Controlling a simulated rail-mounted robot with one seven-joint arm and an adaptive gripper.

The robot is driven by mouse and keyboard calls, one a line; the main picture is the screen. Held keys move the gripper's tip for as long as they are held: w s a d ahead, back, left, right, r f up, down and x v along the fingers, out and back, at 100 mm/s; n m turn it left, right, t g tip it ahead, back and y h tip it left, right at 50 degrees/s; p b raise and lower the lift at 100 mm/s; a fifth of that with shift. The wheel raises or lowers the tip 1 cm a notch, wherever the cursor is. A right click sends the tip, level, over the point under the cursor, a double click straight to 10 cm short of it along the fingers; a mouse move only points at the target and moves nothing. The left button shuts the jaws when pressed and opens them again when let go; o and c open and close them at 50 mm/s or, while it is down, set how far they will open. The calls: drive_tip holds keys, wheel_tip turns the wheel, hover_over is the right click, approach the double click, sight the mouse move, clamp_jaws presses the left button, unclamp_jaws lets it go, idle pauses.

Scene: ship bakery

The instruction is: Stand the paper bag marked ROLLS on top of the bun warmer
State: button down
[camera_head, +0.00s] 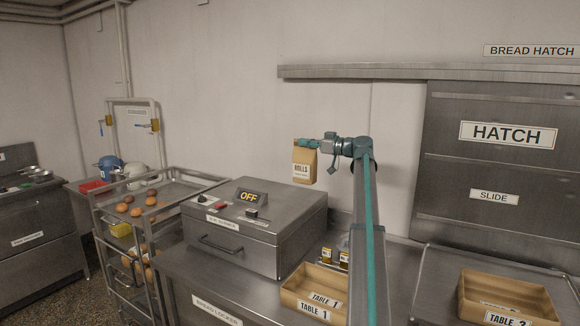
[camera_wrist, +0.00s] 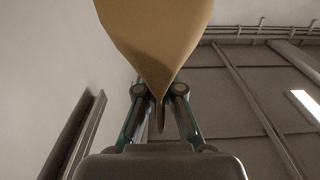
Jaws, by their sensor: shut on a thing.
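The brown paper bag marked ROLLS (camera_head: 303,167) hangs upright in the air, above and just right of the bun warmer's right back corner. My gripper (camera_head: 311,144) is shut on the bag's top. In the wrist view my gripper (camera_wrist: 160,93) pinches the folded top of the bag (camera_wrist: 155,35), whose body fills the upper middle. The bun warmer (camera_head: 270,228) is a steel box on the counter with a front handle, a red knob and a display reading OFF. Clear lid surface shows beside and behind the display.
A TABLE 1 crate (camera_head: 290,298) stands right of the warmer, with small jars (camera_head: 327,256) behind it. A TABLE 2 crate (camera_head: 545,297) is at the far right, below the HATCH shutter (camera_head: 475,165). A rolling rack (camera_head: 105,212) with buns stands left.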

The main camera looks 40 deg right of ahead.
drive_tip(key=w+f+p, duration=0.3)
drive_tip(key=w+f, duration=0.4)
drive_tip(key=f, duration=0.3)
drive_tip(key=shift+w, duration=0.35)
drive_tip(key=shift+f, duration=0.25)
drive_tip(key=c, duration=1.3)
unclamp_jaws()
drive_tip(key=shift+r+p, duration=0.2)
drive_tip(key=shift+p, duration=0.1)
drive_tip(key=b+v, duration=0.3)
drive_tip(key=v, duration=0.9)
drive_tip(key=shift+s+a+b, duration=0.1)
drive_tip(key=shift+b, duration=0.2)
